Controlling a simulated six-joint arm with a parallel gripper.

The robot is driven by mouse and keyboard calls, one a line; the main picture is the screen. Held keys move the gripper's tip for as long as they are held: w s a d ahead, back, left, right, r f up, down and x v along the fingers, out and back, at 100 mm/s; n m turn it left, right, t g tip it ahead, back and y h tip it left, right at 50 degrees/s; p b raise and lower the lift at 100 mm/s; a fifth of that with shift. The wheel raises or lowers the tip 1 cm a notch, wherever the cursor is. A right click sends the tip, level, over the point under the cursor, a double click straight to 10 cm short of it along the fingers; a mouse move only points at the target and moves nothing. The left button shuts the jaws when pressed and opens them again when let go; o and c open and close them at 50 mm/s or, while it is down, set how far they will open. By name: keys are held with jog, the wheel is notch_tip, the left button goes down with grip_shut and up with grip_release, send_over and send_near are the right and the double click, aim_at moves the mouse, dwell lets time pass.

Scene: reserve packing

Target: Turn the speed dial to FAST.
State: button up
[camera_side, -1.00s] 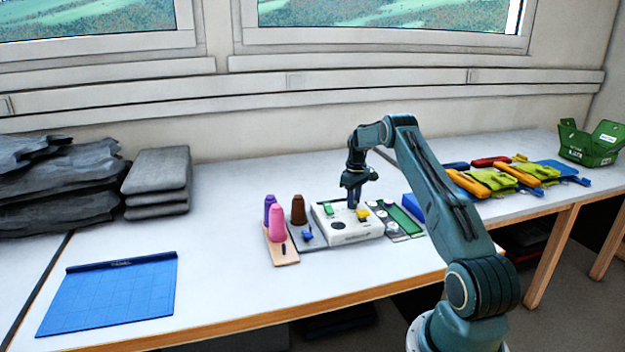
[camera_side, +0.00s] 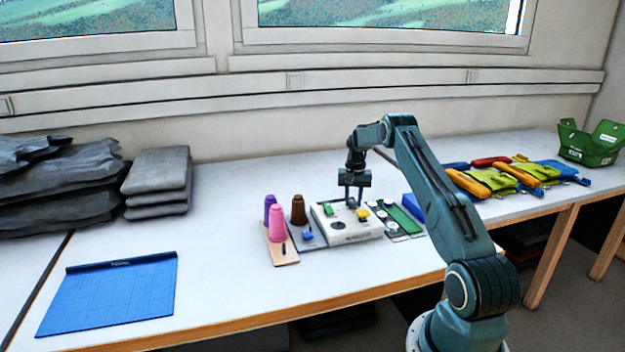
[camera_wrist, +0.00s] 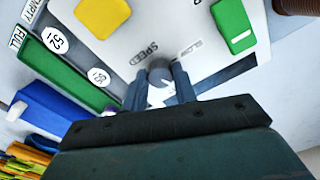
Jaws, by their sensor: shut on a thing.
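The white control box (camera_side: 345,236) stands on the table, with a green part (camera_side: 328,209), a yellow part (camera_side: 362,215) and a dark round part on its top. My gripper (camera_side: 354,201) points down over the back of the box. In the wrist view, its fingers (camera_wrist: 160,88) are shut on the grey speed dial (camera_wrist: 158,65), one on each side. The printed word SPEED is beside the dial. The dial's pointer and its other markings are mostly hidden or too blurred to read.
Pink (camera_side: 277,222), purple and brown (camera_side: 298,210) thread cones stand left of the box. A green strip (camera_side: 404,219) with round labels lies right of it, near a blue block (camera_side: 413,206). A blue mat (camera_side: 110,295) lies front left, with clear table between.

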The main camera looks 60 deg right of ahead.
aim_at(353, 202)
jog(key=shift+w+r+m, duration=0.1)
jog(key=shift+m, duration=2.1)
jog(key=o, duration=1)
notch_tip(353, 202, up, 14)
jog(key=shift+f, duration=0.15)
